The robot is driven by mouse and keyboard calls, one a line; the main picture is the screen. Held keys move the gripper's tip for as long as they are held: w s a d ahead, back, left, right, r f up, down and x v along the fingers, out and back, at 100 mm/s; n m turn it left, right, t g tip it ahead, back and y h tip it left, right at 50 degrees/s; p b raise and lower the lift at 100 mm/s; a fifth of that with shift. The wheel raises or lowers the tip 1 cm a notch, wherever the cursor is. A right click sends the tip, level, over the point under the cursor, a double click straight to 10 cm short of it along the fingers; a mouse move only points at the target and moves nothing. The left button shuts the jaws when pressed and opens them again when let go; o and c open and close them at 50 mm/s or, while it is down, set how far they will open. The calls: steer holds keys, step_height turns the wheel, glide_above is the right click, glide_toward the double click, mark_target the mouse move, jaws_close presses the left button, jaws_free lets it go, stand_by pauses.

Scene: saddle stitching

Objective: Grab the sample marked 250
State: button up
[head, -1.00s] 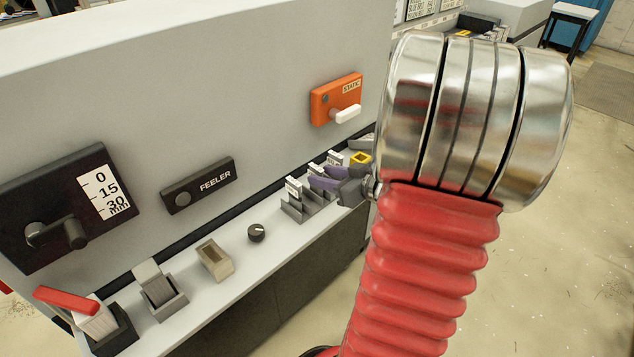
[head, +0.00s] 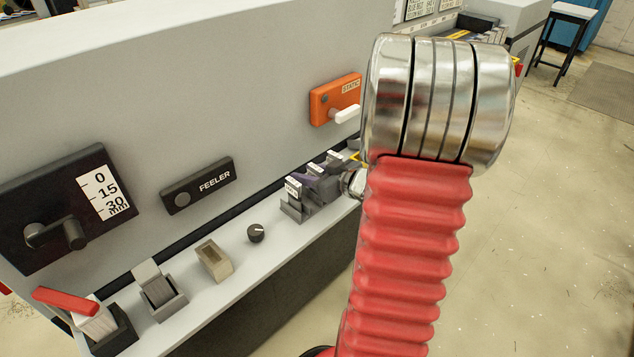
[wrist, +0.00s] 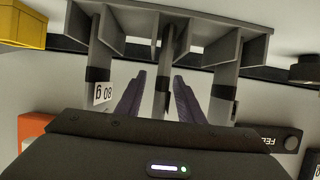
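A grey rack (wrist: 195,15) with several slots shows in the wrist view, which looks upside down; it also shows in the head view (head: 297,214). It holds three upright samples. The sample at the left of the wrist view reads 80 g (wrist: 103,92). The middle sample (wrist: 166,75) and the right sample (wrist: 222,90) show no readable label there. In the head view, the white tags are too small to read. I cannot tell which is 250. My gripper (wrist: 158,88) is open, its purple fingers on either side of the middle sample, apparently not squeezing it.
An orange STATIC box (head: 336,99) with a white lever is on the panel above the rack. A yellow block (wrist: 22,25) lies beside the rack. A dark knob (head: 256,233) and a beige holder (head: 214,260) are on the ledge to the left.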

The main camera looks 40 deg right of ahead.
steer(key=shift+w+f, duration=0.25)
steer(key=shift+w, duration=0.25)
jaws_close()
stand_by(0.3)
